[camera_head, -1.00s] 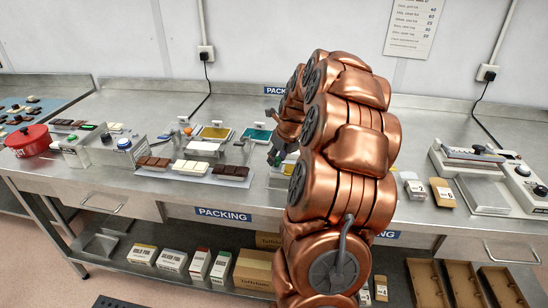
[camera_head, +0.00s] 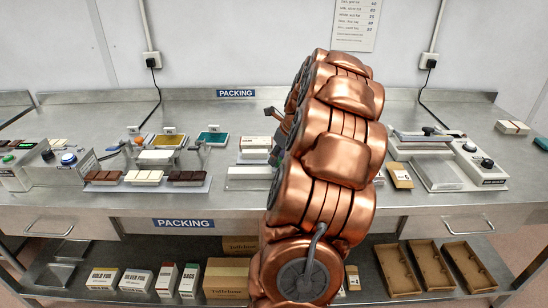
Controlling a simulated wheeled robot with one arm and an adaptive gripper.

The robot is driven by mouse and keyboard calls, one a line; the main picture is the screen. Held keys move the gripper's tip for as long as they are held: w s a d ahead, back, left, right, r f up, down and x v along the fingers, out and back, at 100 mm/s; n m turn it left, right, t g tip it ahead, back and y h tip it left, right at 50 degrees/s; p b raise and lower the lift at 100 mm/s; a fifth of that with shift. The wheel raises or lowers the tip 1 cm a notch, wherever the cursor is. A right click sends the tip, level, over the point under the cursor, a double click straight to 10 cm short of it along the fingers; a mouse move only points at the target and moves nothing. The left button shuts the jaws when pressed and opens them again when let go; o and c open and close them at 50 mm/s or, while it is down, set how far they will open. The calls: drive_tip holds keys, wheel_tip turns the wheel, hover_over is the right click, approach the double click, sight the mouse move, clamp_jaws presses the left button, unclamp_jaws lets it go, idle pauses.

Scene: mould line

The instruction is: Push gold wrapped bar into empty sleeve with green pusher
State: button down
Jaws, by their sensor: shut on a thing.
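My gripper (camera_head: 277,138) is at the middle of the bench, largely hidden behind my copper arm. Its dark parts show at the arm's left edge, with a small dark green piece (camera_head: 275,157) below them that looks like the green pusher. The jaws are shut on it, though the fingertips are not clear. A white box with a printed side (camera_head: 255,143) stands just left of the gripper, and a pale metal block (camera_head: 249,172) lies in front of it. I cannot tell whether either is the sleeve's holder. No gold wrapped bar can be made out; the arm may cover it.
Chocolate bars on a tray (camera_head: 146,187) lie left of the gripper, before gold (camera_head: 166,141) and teal (camera_head: 212,138) foil stacks. A sealing machine (camera_head: 438,168) and a brown packet (camera_head: 398,175) are at the right. Cartons and brown trays (camera_head: 398,270) sit on the lower shelf.

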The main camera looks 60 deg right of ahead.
drive_tip(key=shift+s+d, duration=0.15)
drive_tip(key=c, duration=1)
unclamp_jaws()
drive_tip(key=shift+s+d, duration=0.1)
drive_tip(key=shift+o, duration=1.1)
drive_tip(key=v, duration=1.2)
